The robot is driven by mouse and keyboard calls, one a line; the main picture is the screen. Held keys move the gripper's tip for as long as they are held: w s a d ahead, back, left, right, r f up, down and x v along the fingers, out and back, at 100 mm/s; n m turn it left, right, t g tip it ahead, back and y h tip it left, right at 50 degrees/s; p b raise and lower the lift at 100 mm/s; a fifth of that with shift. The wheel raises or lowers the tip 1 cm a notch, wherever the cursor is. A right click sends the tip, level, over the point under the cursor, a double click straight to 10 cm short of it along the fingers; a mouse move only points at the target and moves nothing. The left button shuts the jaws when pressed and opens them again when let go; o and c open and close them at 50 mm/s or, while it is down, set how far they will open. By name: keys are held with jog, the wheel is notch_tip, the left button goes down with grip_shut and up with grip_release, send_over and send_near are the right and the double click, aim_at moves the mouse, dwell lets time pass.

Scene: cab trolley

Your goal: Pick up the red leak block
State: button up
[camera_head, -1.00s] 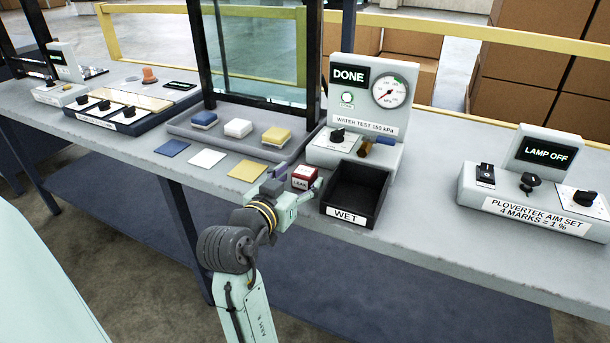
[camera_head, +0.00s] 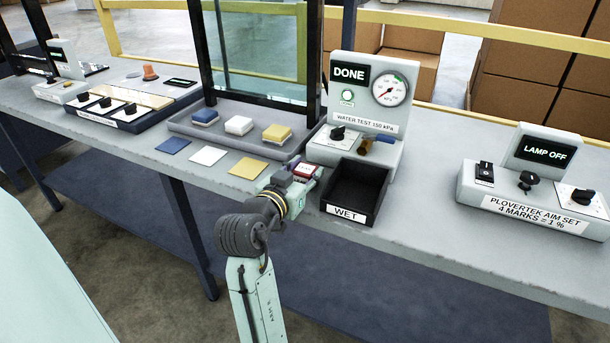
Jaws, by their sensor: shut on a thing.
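The red leak block (camera_head: 305,169), with a white label on its near face, is between the fingers of my gripper (camera_head: 306,175), just left of the black WET bin. My gripper is shut on it. The gripper body hides most of the block's near side. I cannot tell whether the block is clear of the bench top.
The black WET bin (camera_head: 342,211) is close on the right. Behind it stands the water test unit (camera_head: 315,153), reading DONE. Blue, white and yellow (camera_head: 248,168) squares lie to the left. The bench (camera_head: 420,215) is bare between the bin and the aim set (camera_head: 477,195).

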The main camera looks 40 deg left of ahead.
jog(key=c, duration=0.4)
jog(key=shift+r, duration=0.1)
jog(key=shift+c, duration=0.2)
